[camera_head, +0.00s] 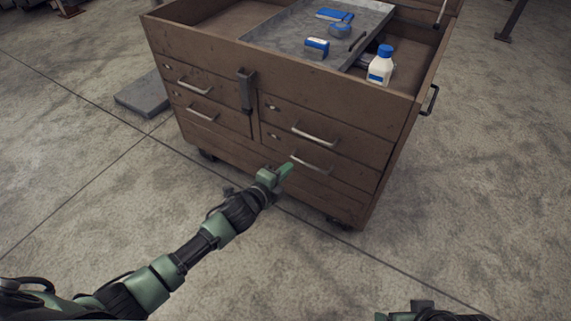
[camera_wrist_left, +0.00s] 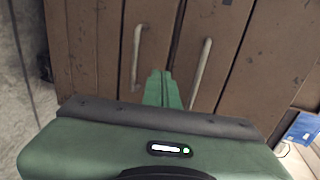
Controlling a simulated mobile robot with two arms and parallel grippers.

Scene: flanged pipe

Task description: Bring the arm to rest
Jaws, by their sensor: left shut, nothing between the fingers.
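My left arm reaches in from the lower left in the head view, and its green left gripper (camera_head: 286,168) is in front of the lower drawers of a brown tool cabinet (camera_head: 225,140). In the left wrist view the gripper's two fingers (camera_wrist_left: 162,90) are together, with nothing between them. The cabinet's drawer handles (camera_wrist_left: 200,72) show just beyond the fingertips; I cannot tell the exact gap. Part of my right arm (camera_head: 430,312) shows at the bottom edge of the head view; its gripper is not visible.
On the cabinet top are a grey metal tray (camera_head: 275,32) with blue items and a white bottle with a blue cap (camera_head: 381,65). A grey slab (camera_head: 143,92) lies on the floor left of the cabinet. The concrete floor to the right (camera_head: 480,170) is clear.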

